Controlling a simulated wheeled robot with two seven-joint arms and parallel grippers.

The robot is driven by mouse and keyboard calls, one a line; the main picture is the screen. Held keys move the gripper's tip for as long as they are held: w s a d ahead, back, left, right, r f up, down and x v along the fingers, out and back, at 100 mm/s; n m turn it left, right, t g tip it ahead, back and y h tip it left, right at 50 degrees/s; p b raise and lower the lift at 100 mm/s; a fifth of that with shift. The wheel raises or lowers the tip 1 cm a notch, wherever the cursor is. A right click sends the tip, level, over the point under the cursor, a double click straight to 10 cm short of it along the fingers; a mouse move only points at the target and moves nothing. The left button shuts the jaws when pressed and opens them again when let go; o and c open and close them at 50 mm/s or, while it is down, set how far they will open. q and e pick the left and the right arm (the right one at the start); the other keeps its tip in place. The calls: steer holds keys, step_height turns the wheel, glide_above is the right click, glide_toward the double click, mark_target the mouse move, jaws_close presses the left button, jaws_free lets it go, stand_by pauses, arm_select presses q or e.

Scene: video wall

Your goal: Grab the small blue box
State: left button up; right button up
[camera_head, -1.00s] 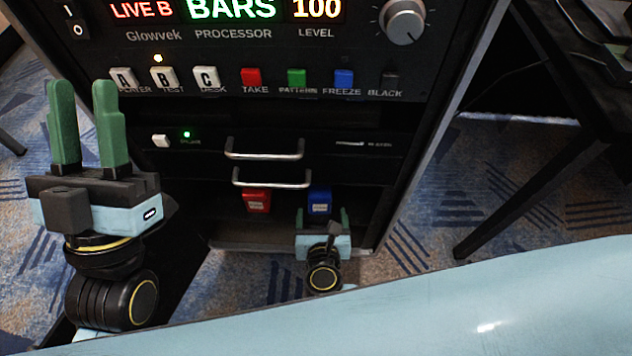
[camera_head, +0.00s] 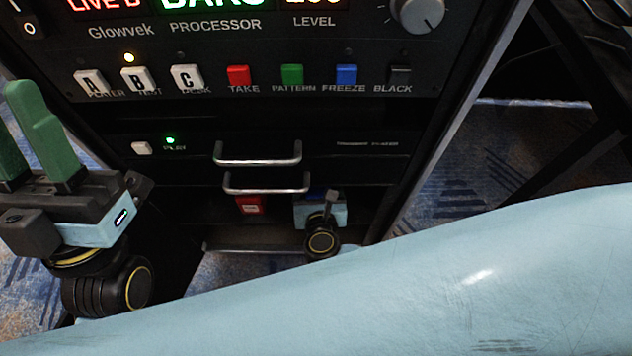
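The small blue box (camera_head: 315,192) is in the low open bay of the rack, mostly hidden behind my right gripper; only a sliver of blue shows. My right gripper (camera_head: 320,200) is right in front of it, seen from behind. Its fingers are hidden, so I cannot tell if they touch or surround the box. My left gripper (camera_head: 30,140) is at the left edge, green fingers pointing up and apart, with nothing between them.
A red box (camera_head: 249,205) sits just left of the blue one. Two drawer handles (camera_head: 258,160) (camera_head: 266,189) stick out above the bay. The rack's button row (camera_head: 240,77) is higher up. My pale blue arm covers the bottom. A dark table frame stands at right.

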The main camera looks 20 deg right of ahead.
steer(key=c, duration=1.3)
steer(key=shift+o, duration=0.2)
steer(key=shift+r, duration=0.1)
